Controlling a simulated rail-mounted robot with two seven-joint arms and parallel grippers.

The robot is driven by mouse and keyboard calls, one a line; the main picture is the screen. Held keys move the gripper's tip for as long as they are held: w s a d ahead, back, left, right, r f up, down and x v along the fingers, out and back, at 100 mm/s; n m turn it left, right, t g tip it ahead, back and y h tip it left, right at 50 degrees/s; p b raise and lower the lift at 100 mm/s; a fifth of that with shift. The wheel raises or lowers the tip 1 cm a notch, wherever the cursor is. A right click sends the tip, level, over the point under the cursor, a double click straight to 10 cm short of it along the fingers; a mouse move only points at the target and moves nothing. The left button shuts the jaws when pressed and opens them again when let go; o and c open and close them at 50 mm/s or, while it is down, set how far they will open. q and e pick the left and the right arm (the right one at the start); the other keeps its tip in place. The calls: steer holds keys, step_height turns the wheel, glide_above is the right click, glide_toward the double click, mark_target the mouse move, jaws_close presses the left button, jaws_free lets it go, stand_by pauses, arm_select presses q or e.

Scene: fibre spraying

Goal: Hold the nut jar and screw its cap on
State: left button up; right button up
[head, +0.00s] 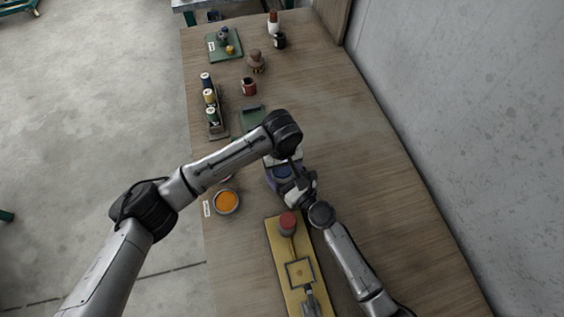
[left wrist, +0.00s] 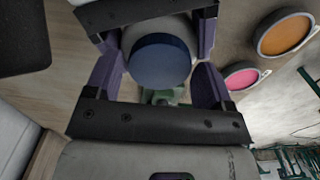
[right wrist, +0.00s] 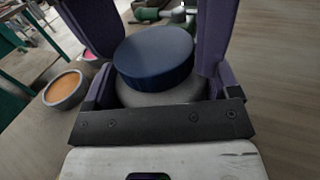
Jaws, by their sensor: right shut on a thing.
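The nut jar (right wrist: 165,95) shows as a pale grey body below a dark blue cap (right wrist: 155,55). My right gripper (right wrist: 160,88) is shut on the jar body from the side. In the left wrist view the blue cap (left wrist: 160,60) lies between the purple fingers of my left gripper (left wrist: 157,72), which look open with slight gaps beside it. In the head view both grippers meet around the blue cap (head: 284,171), and the jar is mostly hidden.
A bowl of orange stuff (head: 227,201) stands left of the grippers, with a pink one (left wrist: 240,77) near it. A yellow board (head: 276,250) with a red knob (head: 288,222) lies in front. A spool rack (head: 213,118) stands behind. The table's right side is clear.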

arm_select(q)
steer(key=c, duration=0.8)
steer(key=o, duration=1.1)
step_height(320, 180, up, 12)
steer(key=shift+r, duration=0.1)
arm_select(e)
steer(key=o, duration=1.6)
steer(key=shift+d, duration=0.1)
